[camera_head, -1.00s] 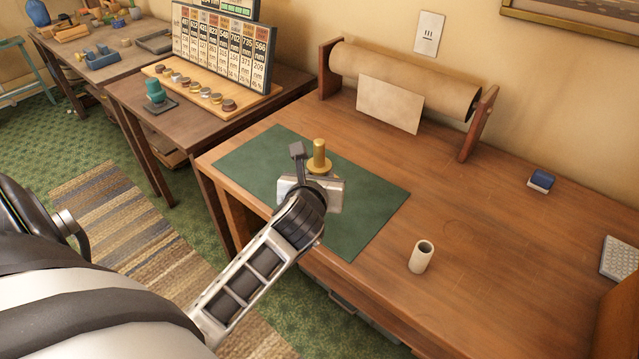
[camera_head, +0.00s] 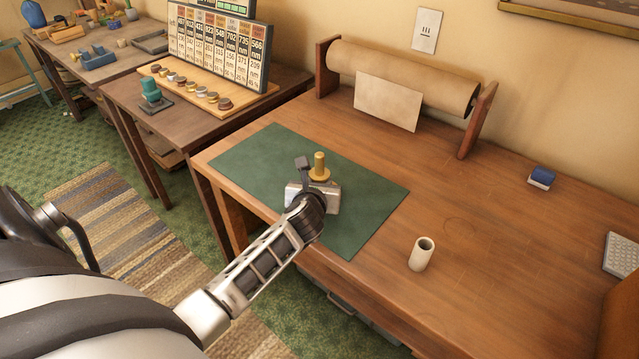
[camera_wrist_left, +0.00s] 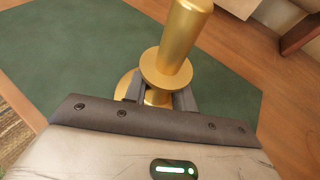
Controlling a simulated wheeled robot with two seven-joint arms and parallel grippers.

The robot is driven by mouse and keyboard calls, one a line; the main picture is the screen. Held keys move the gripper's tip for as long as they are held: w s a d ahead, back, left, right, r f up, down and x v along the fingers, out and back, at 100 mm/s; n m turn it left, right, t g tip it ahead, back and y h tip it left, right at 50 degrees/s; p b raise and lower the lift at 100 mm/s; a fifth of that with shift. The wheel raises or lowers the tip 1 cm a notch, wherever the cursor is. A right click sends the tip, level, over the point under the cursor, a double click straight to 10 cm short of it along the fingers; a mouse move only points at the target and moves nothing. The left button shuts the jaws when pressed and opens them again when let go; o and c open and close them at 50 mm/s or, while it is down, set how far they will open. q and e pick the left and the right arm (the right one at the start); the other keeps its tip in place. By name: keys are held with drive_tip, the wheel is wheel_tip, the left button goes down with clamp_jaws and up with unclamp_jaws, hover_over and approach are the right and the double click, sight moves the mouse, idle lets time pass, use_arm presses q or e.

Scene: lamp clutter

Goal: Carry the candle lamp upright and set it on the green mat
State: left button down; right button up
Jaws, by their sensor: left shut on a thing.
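The candle lamp (camera_head: 320,164) is brass-coloured, with a round collar below an upright stem. My left gripper (camera_head: 312,184) is shut on it, over the middle of the green mat (camera_head: 250,158). In the left wrist view the lamp (camera_wrist_left: 184,35) stands between the fingers of my left gripper (camera_wrist_left: 160,100), which grip just below the collar. Part of its round base shows at the left, with the green mat (camera_wrist_left: 60,50) behind. The lamp looks about upright. I cannot tell whether its base touches the mat. My right gripper is not in view.
A cream tube (camera_head: 421,254) stands right of the mat on the wooden desk (camera_head: 500,240). A paper roll on a stand (camera_head: 400,78) is at the back, with a blank card (camera_head: 388,101) before it. A blue block (camera_head: 541,177) lies farther right. The desk's middle is clear.

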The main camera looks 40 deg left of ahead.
use_arm(q)
drive_tip(key=c, duration=1.1)
unclamp_jaws()
drive_tip(key=shift+c, duration=0.2)
